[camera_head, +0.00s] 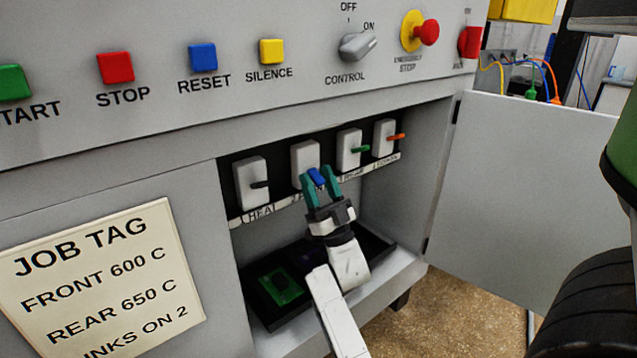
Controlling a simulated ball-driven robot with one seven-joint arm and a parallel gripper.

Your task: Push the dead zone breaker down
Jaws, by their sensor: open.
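Four breakers sit in a row in the recess under the control panel. From left they have a black lever (260,184), a blue lever (316,177), a green lever (360,149) and an orange lever (396,136). The label strip (264,212) below starts with "HEAT"; the rest is partly covered or too small to read. I cannot tell from it which breaker is the dead zone's. My gripper (320,180) is open at the second breaker (304,157), with the blue lever between its teal fingertips. Contact with the lever cannot be made out.
A job tag (95,280) reads "FRONT 600 C", "REAR 650 C", and "INKS ON 2", its edge cut off. A dark tray (262,307) with a green piece (281,287) lies below the breakers. The cabinet door (520,190) stands open at right. Buttons and a control knob (357,44) are above.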

